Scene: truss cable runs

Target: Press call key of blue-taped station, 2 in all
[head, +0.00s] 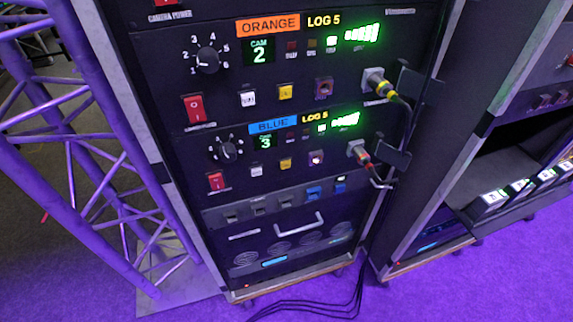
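The blue-taped station (240,165) is the lower of two camera panels in the rack. Its blue tape (273,126) reads BLUE, beside yellow LOG 5 text. A small green display (265,142) shows 3. Below are a white key (256,170), a yellow key (286,163) and a dark key with a pinkish light (316,158). The key captions are too small to read, so I cannot tell which is the call key. A black dial (227,149) and a red rocker switch (216,181) sit at the left. My gripper is not in view.
The orange-taped station (268,24) above has a similar layout, its display showing 2. A truss (75,150) stands close at left, another rack at right. Cables (310,305) lie on the purple floor.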

